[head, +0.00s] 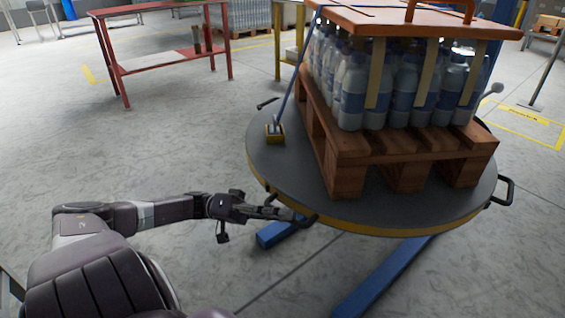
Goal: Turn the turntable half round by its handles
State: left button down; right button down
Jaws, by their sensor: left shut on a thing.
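The turntable (275,165) is a round dark grey disc with a yellow edge, on blue legs (385,280). A black handle (505,190) sticks out at its right rim, and another dark handle (267,102) shows at its far left rim. My left gripper (298,215) is at the near left rim, shut on a dark handle that its fingers mostly hide. A wooden pallet (350,150) on the disc carries several bottles (352,90) with blue labels under an orange-brown top board (420,18). My right gripper is out of view.
A red table (165,62) stands at the back left. A grey post (545,75) stands at the right. The floor left of the turntable is clear.

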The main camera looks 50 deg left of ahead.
pick_arm(q)
jog(key=shift+a, duration=0.35)
jog(key=c, duration=2)
grip_release()
jog(key=shift+o, duration=0.2)
jog(key=v, duration=1.2)
